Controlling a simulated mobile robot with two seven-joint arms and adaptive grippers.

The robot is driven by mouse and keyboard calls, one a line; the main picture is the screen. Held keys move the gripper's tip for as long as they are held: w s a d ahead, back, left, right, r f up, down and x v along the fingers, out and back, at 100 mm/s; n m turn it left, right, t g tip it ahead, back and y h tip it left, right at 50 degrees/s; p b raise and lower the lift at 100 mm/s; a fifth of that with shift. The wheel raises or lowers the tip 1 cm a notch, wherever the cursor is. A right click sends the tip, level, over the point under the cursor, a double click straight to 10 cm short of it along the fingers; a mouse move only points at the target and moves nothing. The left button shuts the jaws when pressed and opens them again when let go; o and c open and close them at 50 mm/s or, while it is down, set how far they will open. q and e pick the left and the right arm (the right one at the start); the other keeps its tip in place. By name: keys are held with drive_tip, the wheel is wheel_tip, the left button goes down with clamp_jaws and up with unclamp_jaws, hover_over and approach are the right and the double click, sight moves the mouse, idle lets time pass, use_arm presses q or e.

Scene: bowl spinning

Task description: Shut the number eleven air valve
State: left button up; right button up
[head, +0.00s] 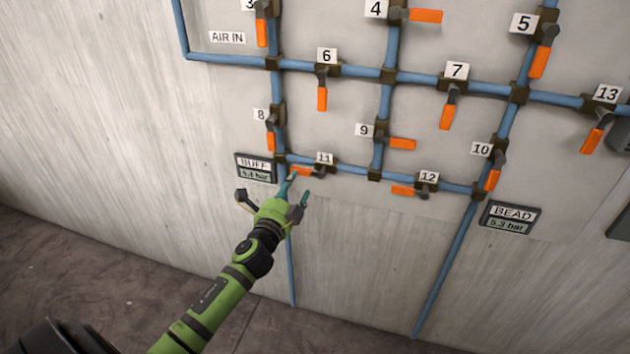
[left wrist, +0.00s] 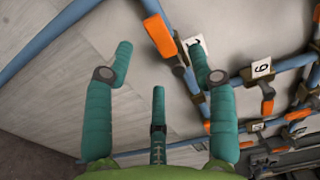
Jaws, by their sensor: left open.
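The number eleven valve (head: 322,170) sits on the lowest horizontal blue pipe, under its white "11" label (head: 325,158). Its orange handle (head: 301,171) points left, roughly along the pipe. My left gripper (head: 297,184) is open, with its teal fingers just below and in front of that handle; I cannot tell whether they touch it. In the left wrist view, the spread fingers (left wrist: 160,62) have nothing clearly between them. An orange handle (left wrist: 159,36) shows beyond them there, but its number cannot be read. My right gripper is not in view.
Valve 8 (head: 271,138) is above left, and valve 12 (head: 427,184) is to the right on the same pipe. The BUFF gauge (head: 256,168) is close on the left, the BEAD gauge (head: 509,217) farther right. The wall below is bare except for two descending pipes.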

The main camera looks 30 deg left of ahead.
sight(301, 175)
use_arm(q)
drive_tip(key=x, duration=0.6)
drive_tip(key=shift+f, duration=0.1)
clamp_jaws()
